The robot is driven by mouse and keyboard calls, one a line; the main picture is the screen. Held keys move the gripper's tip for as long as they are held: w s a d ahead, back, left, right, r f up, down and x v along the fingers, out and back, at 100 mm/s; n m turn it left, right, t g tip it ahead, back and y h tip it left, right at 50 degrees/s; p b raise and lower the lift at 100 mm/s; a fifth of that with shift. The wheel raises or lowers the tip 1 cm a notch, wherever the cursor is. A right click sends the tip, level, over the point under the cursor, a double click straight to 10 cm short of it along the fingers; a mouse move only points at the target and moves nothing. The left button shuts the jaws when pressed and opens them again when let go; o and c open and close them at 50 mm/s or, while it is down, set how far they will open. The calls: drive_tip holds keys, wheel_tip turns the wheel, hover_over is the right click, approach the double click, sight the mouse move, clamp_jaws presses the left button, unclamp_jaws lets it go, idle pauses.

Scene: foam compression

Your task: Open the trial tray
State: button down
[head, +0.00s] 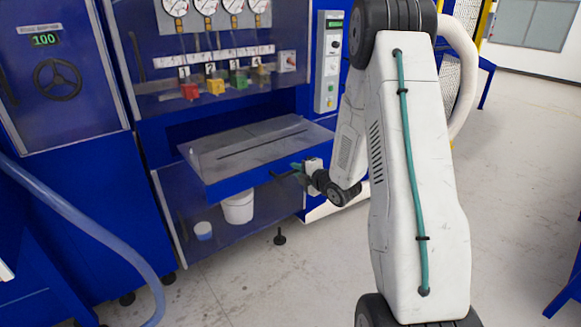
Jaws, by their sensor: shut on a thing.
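The trial tray (225,158) is a wide, flat grey-topped drawer with a blue front, set in the blue machine at about mid height. It stands out from the machine's front over the lower compartment. My gripper (284,174) is at the right part of the tray's front edge, shut on what appears to be the tray's handle. The handle itself is small and mostly hidden by the gripper. My white arm comes down from the right.
A white bucket (238,208) and a small tub (203,231) stand below, behind a clear panel. A blue hose (95,232) curves at left. The floor in front is mostly clear.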

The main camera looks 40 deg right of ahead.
drive_tip(key=shift+s, duration=1.3)
drive_tip(key=c, duration=1.5)
unclamp_jaws()
drive_tip(key=shift+w, duration=0.1)
drive_tip(key=shift+d, duration=0.1)
drive_tip(key=s, duration=0.2)
drive_tip(key=s+r, duration=0.1)
drive_tip(key=s, duration=0.4)
drive_tip(key=shift+s+d+r, duration=0.1)
drive_tip(key=shift+s+r, duration=0.1)
drive_tip(key=shift+s, duration=0.15)
